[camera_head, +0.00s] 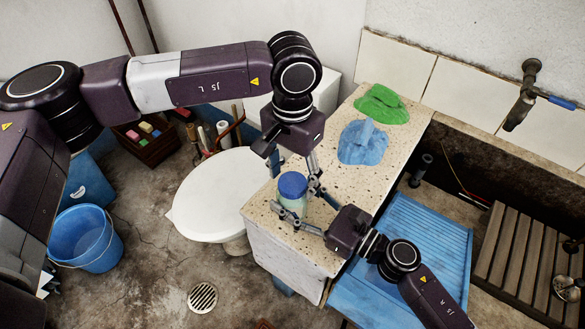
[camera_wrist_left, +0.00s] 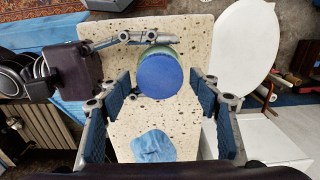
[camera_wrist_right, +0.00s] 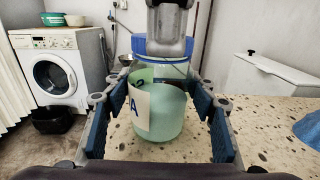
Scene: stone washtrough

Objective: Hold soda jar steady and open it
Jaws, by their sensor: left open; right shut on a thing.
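The soda jar (camera_head: 298,208) is a clear jar with pale contents and a blue lid (camera_head: 292,185). It stands upright on the speckled counter (camera_head: 290,240), and its label shows in the right wrist view (camera_wrist_right: 158,113). My right gripper (camera_head: 301,199) is shut on the jar's body from the side, a finger on each side. My left gripper (camera_head: 291,165) is open and points down just above the lid, with nothing between its fingers. In the left wrist view the round lid (camera_wrist_left: 160,76) lies between and beyond the open fingers. The lid sits on the jar.
A blue cloth-like item (camera_head: 362,145) and a green one (camera_head: 383,105) lie further back on the counter. The trough with a blue washboard (camera_head: 425,240) and a wooden slatted rack (camera_head: 530,255) is at right. A white round-topped toilet (camera_head: 220,195) stands left of the counter.

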